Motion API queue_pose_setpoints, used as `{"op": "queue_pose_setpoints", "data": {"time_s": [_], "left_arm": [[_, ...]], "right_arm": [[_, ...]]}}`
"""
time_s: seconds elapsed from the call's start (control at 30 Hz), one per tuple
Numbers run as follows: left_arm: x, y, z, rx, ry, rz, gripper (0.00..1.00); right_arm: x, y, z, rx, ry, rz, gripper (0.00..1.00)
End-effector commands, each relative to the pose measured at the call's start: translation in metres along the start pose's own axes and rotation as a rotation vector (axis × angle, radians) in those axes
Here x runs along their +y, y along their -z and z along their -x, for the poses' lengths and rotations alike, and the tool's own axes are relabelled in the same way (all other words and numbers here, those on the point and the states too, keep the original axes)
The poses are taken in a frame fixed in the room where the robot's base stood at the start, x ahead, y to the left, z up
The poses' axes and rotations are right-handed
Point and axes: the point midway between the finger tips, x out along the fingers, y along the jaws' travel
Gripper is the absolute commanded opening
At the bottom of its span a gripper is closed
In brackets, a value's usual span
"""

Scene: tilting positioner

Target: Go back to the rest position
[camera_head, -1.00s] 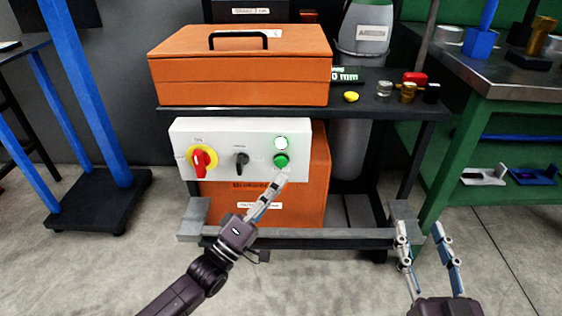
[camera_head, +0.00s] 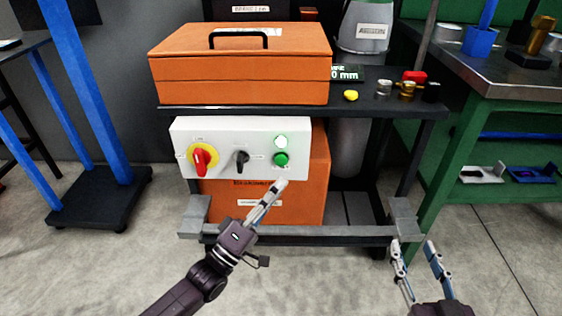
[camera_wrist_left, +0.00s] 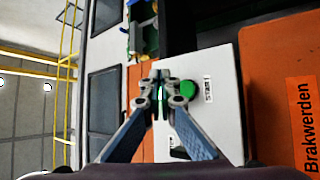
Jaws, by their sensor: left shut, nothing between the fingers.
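My left gripper (camera_head: 282,183) is shut and empty, just below the lower right part of the white control panel (camera_head: 225,135). In the left wrist view its fingertips (camera_wrist_left: 163,88) meet in front of the panel, beside the green button (camera_wrist_left: 188,89). In the head view the green button (camera_head: 281,159) sits above the fingertips, under a lit green-white lamp (camera_head: 281,141). The panel also has a red rotary switch on a yellow disc (camera_head: 200,158) and a black selector knob (camera_head: 241,158). My right gripper (camera_head: 413,243) is open and empty at the lower right, in front of the cart.
An orange toolbox (camera_head: 240,65) stands on the dark cart shelf (camera_head: 300,113), with a yellow piece (camera_head: 351,95) and small metal parts beside it. A green workbench (camera_head: 490,105) is at the right. A blue-legged stand (camera_head: 95,195) is at the left. Clear floor lies in front.

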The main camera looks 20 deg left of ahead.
Motion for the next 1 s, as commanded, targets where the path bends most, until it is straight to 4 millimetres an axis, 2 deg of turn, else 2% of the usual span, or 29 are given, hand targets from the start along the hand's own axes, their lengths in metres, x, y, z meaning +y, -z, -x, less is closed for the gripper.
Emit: {"op": "queue_pose_setpoints", "data": {"time_s": [0.33, 0.47, 0.57, 0.7, 0.8, 1.0], "left_arm": [[0.0, -0.001, 0.0, 0.0, 0.001, -0.004, 0.0], [0.004, -0.013, 0.001, -0.008, 0.032, -0.071, 0.0], [0.01, -0.034, 0.003, -0.028, 0.09, -0.207, 0.0], [0.024, -0.059, 0.013, -0.082, 0.203, -0.489, 0.0], [0.033, -0.067, 0.022, -0.13, 0.277, -0.681, 0.0], [0.044, -0.069, 0.039, -0.217, 0.381, -0.943, 0.0]], "right_arm": [[0.0, 0.001, 0.0, 0.003, 0.001, 0.0, 0.4], [-0.001, 0.001, 0.0, 0.003, 0.001, 0.0, 0.4], [0.0, 0.001, 0.0, 0.003, 0.001, 0.0, 0.4], [0.0, 0.001, 0.0, 0.002, 0.001, 0.0, 0.4], [0.0, 0.001, 0.0, 0.002, 0.001, 0.0, 0.4], [0.0, 0.001, 0.0, 0.002, 0.001, 0.0, 0.4]]}}
